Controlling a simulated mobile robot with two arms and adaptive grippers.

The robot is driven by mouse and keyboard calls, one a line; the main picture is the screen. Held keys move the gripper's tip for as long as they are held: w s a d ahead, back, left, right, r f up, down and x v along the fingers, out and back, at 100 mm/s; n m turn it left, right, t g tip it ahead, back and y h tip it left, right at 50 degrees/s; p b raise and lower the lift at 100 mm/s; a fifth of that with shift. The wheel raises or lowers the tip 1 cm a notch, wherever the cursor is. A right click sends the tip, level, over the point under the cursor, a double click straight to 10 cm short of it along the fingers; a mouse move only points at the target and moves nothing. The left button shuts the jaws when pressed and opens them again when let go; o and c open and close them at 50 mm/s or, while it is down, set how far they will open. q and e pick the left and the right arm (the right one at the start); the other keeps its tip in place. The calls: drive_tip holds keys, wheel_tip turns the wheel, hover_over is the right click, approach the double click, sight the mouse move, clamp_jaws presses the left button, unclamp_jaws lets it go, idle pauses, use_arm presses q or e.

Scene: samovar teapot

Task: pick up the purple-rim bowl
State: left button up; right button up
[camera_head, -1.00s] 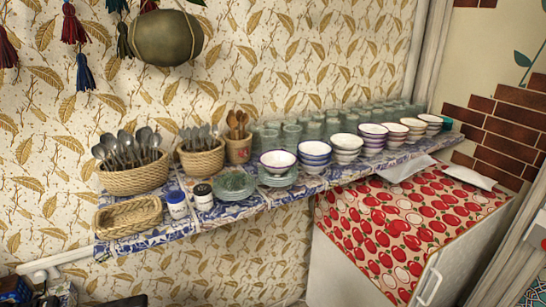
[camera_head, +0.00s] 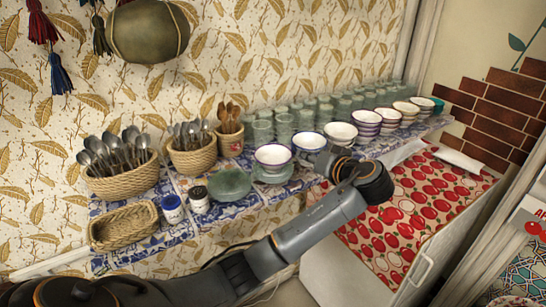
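A white bowl with a purple-looking rim (camera_head: 273,157) sits upright on a small stack of green plates (camera_head: 272,175) on the tiled shelf. Further right, a stack of bowls (camera_head: 367,122) also has purplish rims and bands. My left arm reaches in from the bottom left. My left gripper (camera_head: 322,160) is just right of the single bowl, in front of the blue-banded bowls (camera_head: 309,142), which it partly hides. It seems apart from the single bowl. Its fingertips are too small and dark to tell whether they are open. My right gripper is out of view.
Green glasses (camera_head: 285,127) stand close behind the bowls. More bowls (camera_head: 406,110) line the shelf to the right. Spoon baskets (camera_head: 125,182), an empty basket (camera_head: 125,226) and two jars (camera_head: 199,200) stand left. A red apple-patterned cover (camera_head: 430,195) lies below right.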

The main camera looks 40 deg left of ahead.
sight(287, 150)
use_arm(q)
drive_tip(key=shift+x, duration=1.1)
drive_tip(key=shift+w+a+p, duration=0.15)
drive_tip(key=shift+a+p, duration=0.3)
drive_tip(key=shift+p, duration=0.3)
drive_tip(key=p+x, duration=0.2)
drive_tip(key=x, duration=0.2)
drive_tip(key=shift+a+f+p, duration=0.1)
drive_tip(key=shift+a+p, duration=0.05)
drive_tip(key=shift+p, duration=0.2)
drive_tip(key=shift+a+f, duration=0.15)
clamp_jaws()
